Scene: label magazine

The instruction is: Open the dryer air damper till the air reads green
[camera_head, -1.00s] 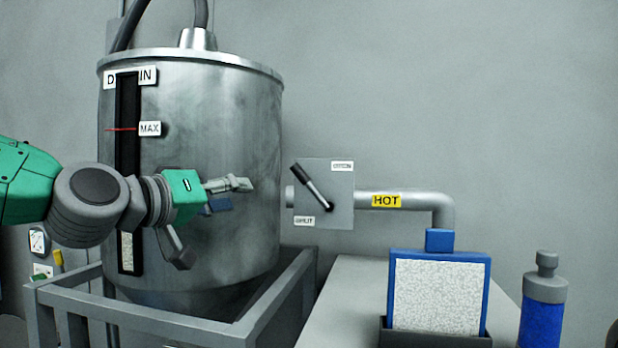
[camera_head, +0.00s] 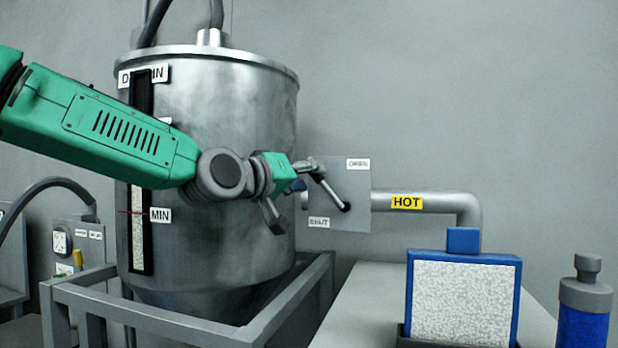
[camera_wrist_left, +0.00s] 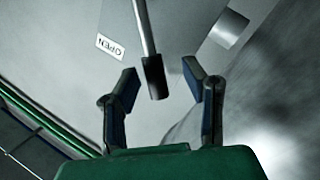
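The damper plate (camera_head: 362,185) is grey, on the pipe right of the steel hopper. It bears an OPEN label (camera_head: 358,163) at upper right and a SHUT label (camera_head: 319,222) at lower left. The lever (camera_head: 332,194) runs from its pivot up and left; its end is partly hidden by my gripper in the head view. My left gripper (camera_head: 308,176) is at the lever's end. In the left wrist view, the lever's dark grip (camera_wrist_left: 155,78) lies between the spread fingers of the gripper (camera_wrist_left: 160,75), with gaps both sides. My right gripper is out of view.
The steel hopper (camera_head: 225,120) stands in a grey frame (camera_head: 200,325). A pipe (camera_head: 440,200) marked HOT leaves the plate rightward. A blue-framed panel (camera_head: 462,295) and blue bottle (camera_head: 583,310) are right. A small dial (camera_head: 61,241) at left is too small to read.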

